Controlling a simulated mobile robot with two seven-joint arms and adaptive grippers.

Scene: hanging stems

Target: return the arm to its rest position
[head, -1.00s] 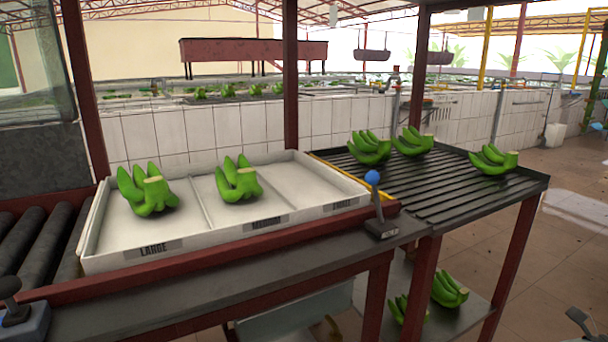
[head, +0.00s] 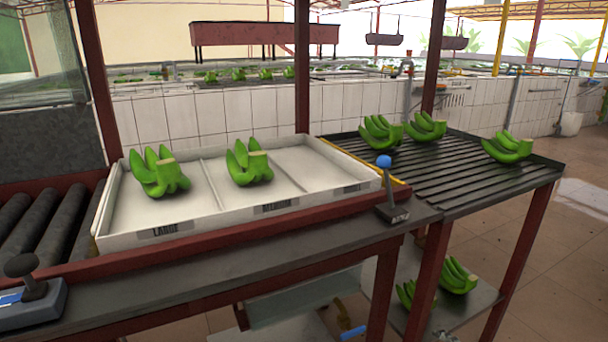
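Neither of my grippers shows clearly in the head view. A small blue and grey piece shows at the bottom edge, below the table, and I cannot tell what it is. A white tray (head: 322,184) with three compartments stands on the table. One green banana cluster (head: 160,175) lies in its left compartment, labelled LARGE. Another banana cluster (head: 248,164) lies in the middle compartment. The right compartment is empty.
A dark ribbed rack (head: 450,172) at right holds three banana clusters. More bananas (head: 457,277) lie on a lower shelf. A blue-knobbed lever (head: 390,196) and a dark-knobbed lever (head: 35,285) stand along the front edge. Rollers (head: 40,232) lie at left.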

